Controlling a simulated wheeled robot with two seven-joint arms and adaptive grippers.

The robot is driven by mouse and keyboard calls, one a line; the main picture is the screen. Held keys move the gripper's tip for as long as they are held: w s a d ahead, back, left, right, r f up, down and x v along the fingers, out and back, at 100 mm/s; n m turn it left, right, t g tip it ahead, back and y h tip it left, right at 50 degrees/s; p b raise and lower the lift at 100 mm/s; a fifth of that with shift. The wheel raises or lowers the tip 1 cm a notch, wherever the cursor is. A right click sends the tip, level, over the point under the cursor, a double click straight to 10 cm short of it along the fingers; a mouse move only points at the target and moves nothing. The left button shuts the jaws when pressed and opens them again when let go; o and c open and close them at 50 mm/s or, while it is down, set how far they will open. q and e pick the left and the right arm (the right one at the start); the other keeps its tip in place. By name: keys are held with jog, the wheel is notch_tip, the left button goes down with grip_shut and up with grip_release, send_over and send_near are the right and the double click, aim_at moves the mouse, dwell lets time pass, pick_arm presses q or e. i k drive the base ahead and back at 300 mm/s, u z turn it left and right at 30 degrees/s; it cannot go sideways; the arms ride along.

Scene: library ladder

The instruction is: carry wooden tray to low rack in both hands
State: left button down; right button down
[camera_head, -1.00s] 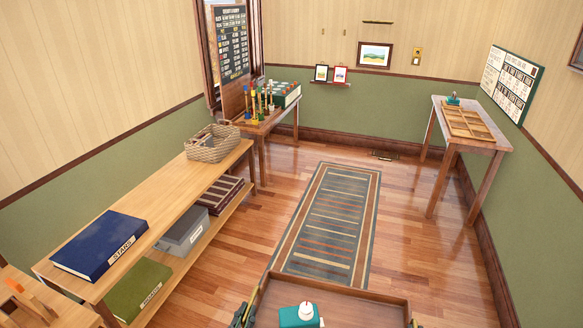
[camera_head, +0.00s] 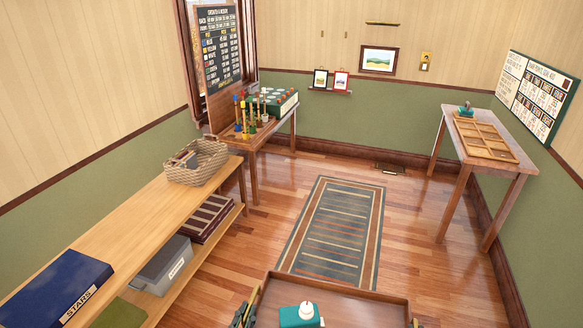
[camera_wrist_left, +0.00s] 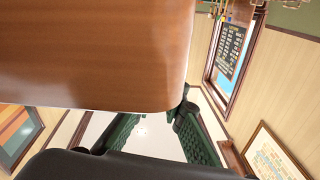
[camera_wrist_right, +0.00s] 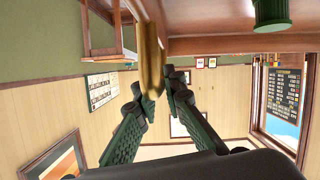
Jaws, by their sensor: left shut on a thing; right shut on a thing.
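The wooden tray (camera_head: 340,286) is at the bottom of the head view, its near part cut off by the frame. A teal object with a white round top (camera_head: 302,315) is in it. My left gripper (camera_head: 243,313) is shut on the tray's left side; the tray's brown surface (camera_wrist_left: 100,50) fills much of the left wrist view. My right gripper (camera_head: 414,323), barely showing in the head view, is shut on a brass-coloured handle (camera_wrist_right: 150,58) at the tray's other side. A long low wooden rack (camera_head: 150,200) with a lower shelf stands along the left wall.
On the rack top are a blue STARS book (camera_head: 60,288) and a wicker basket (camera_head: 197,162). A grey box (camera_head: 163,266) and dark striped box (camera_head: 210,217) sit on its lower shelf. A side table (camera_head: 478,155) stands right. The rug (camera_head: 335,230) ahead is clear.

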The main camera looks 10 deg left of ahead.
aim_at(144, 219)
jog(key=i, duration=3.5)
jog(key=u, duration=2.85)
